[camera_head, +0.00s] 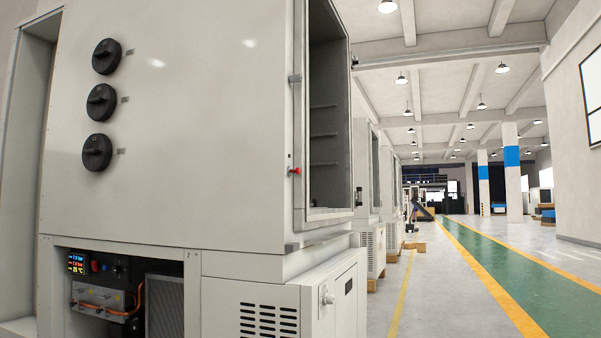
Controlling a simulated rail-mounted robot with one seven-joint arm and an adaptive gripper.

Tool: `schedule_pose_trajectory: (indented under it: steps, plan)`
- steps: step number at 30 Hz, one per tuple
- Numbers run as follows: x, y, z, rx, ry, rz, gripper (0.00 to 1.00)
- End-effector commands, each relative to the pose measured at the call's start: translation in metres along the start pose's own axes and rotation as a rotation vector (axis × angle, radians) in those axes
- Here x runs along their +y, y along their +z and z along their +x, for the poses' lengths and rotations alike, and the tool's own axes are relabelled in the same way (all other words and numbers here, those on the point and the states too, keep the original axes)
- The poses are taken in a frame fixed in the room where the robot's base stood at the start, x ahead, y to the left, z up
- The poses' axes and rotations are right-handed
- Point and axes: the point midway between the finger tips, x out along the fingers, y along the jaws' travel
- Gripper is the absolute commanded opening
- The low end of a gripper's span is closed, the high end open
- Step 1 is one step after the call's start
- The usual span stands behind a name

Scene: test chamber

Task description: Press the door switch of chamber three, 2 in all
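A large pale grey test chamber (215,150) fills the left half of the head view. Its front opening (328,115) is uncovered and shows a dark interior with shelf supports. A small red button or knob (295,171) sits on the chamber's edge beside the opening; I cannot tell whether it is the door switch. Three black round knobs (101,102) are stacked on the chamber's side wall. More chambers (366,170) stand in a row behind it. No chamber number is readable. My gripper is not in view.
Below the knobs is an open bay (110,290) with a lit display and orange cables. A vented lower cabinet (270,310) juts out at the chamber's base. To the right, a green walkway (520,270) with yellow edges runs clear into the distance.

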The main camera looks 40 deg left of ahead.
Motion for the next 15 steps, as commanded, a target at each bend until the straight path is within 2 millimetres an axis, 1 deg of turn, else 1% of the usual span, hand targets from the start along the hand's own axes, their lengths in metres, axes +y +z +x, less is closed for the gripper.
schedule_pose_trajectory:
  steps: [2, 15]
  plan:
    - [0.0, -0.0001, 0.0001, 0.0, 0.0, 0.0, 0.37]
    - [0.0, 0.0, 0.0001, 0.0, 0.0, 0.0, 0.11]
